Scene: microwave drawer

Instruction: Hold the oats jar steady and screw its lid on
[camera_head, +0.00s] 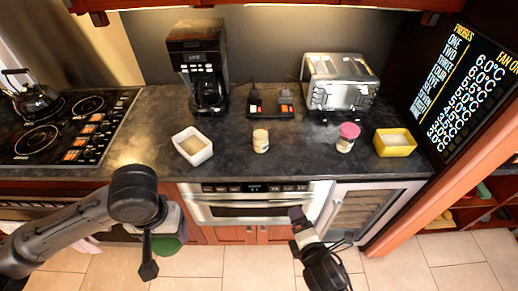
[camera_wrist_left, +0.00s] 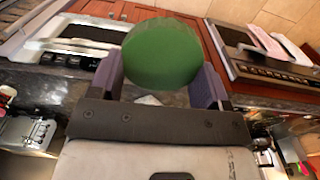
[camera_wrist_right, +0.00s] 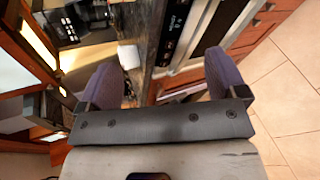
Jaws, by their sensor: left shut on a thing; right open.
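My left gripper (camera_head: 172,226) is shut on a round green lid (camera_wrist_left: 161,52), held in front of the counter. The lid also shows in the head view (camera_head: 168,246), partly hidden by my arm; I cannot see whether anything is behind it. A small pale jar (camera_head: 261,141) stands upright on the counter, its top cream-coloured; it may be the oats jar, but its label is unreadable.
A white square dish (camera_head: 193,146) is left of the pale jar, and a yellow dish (camera_head: 395,143) is at the right. A coffee maker (camera_head: 198,65) and a toaster (camera_head: 341,83) stand behind. The counter (camera_head: 302,145) between the jars is clear.

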